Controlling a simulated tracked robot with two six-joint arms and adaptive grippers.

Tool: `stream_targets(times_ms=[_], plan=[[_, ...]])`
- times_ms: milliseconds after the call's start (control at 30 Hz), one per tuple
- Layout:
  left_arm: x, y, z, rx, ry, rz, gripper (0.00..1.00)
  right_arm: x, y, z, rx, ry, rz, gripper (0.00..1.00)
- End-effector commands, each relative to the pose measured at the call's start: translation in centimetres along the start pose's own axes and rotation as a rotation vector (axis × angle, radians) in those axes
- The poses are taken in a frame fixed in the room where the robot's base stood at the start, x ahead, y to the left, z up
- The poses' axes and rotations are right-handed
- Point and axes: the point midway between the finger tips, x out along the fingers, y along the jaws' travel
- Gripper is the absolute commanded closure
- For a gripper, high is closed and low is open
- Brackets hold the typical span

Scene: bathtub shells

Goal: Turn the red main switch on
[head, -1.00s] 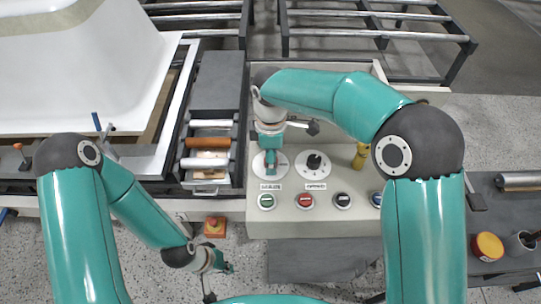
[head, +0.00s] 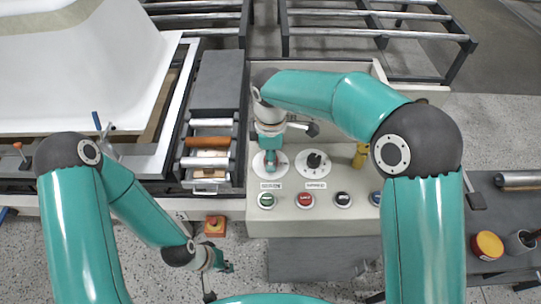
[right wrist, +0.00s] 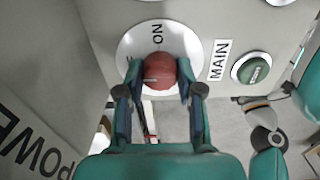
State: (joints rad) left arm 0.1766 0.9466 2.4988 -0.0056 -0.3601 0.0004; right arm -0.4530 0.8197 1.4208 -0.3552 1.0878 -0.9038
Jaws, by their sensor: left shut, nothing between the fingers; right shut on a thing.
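The red main switch (right wrist: 160,70) is a round knob on a white disc (right wrist: 190,42) marked "ON", beside a "MAIN" label. A short pale mark on the knob points left in the right wrist view. My right gripper (right wrist: 158,82) is shut on the knob, one finger on each side. In the head view my right gripper (head: 270,165) covers the knob, leaving the left white dial (head: 284,165) partly visible. My left gripper (head: 229,267) is shut and empty, low over the floor in front of the panel.
A second dial with a black knob (head: 314,162) sits right of the main switch. Below are a green button (head: 267,200), a red button (head: 305,200) and a black one (head: 343,200). An orange-red button box (head: 215,226) is near my left gripper.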

Motion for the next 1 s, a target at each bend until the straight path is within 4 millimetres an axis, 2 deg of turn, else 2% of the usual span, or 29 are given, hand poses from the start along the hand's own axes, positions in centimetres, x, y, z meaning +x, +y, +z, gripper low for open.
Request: stream_targets(times_ms=[367,1000], plan=[[0.5,-0.2,0.0,0.0,0.0,0.0,1.0,0.0,0.1,0.0,0.188,0.002,0.005,0.98],[1.7,-0.6,0.0,0.0,0.0,0.0,1.0,-0.1,0.2,0.1,0.786,0.004,0.006,0.98]])
